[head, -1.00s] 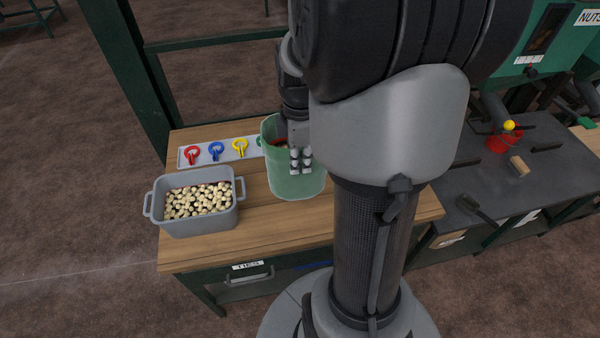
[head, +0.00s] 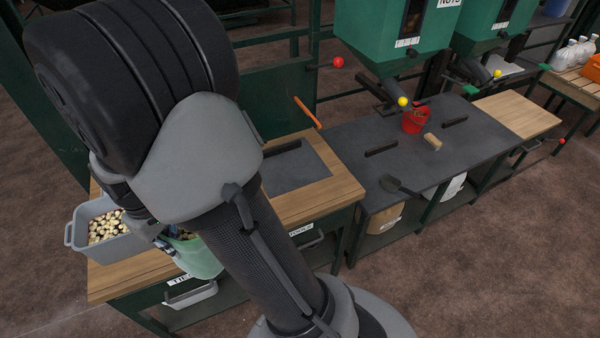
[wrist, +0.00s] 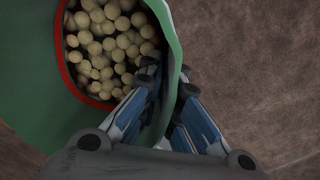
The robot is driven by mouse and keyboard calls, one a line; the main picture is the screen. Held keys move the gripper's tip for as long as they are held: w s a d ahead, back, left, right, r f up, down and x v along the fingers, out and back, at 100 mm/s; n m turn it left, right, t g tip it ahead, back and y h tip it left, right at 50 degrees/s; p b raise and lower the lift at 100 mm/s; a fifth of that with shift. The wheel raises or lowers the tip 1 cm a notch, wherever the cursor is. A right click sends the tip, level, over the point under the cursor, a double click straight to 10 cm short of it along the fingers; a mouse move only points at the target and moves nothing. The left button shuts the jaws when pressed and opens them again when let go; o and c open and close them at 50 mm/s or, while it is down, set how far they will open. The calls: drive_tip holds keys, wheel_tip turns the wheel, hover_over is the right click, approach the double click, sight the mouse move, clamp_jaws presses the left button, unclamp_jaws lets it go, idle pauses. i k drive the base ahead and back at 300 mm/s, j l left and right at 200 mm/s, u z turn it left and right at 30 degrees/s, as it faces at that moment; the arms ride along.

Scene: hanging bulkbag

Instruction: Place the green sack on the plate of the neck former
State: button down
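The green sack (head: 200,260) shows in the head view at lower left, partly hidden behind my arm, in front of the wooden bench's edge. In the wrist view the sack (wrist: 50,120) fills the left side, its mouth open, with a red band inside and many pale round pieces. My gripper (wrist: 168,85) has one finger on each side of the sack's wall, pinching it near the rim; it also shows in the head view (head: 168,243). A dark grey plate (head: 295,168) is set in the wooden bench with an orange handle behind it; I cannot tell whether this is the neck former.
A grey tub (head: 82,238) of pale pieces stands on the bench at left. A dark worktop (head: 400,150) to the right carries a red bucket (head: 415,122), a scoop (head: 400,186) and a small block (head: 432,142). Green hoppers (head: 395,35) hang above it. Brown floor lies in front.

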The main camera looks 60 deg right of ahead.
sight(289, 164)
drive_tip(key=k+l, duration=0.1)
drive_tip(key=l, duration=0.3)
drive_tip(key=k+l, duration=0.1)
drive_tip(key=l, duration=0.25)
drive_tip(key=k+l, duration=0.1)
drive_tip(key=l, duration=0.3)
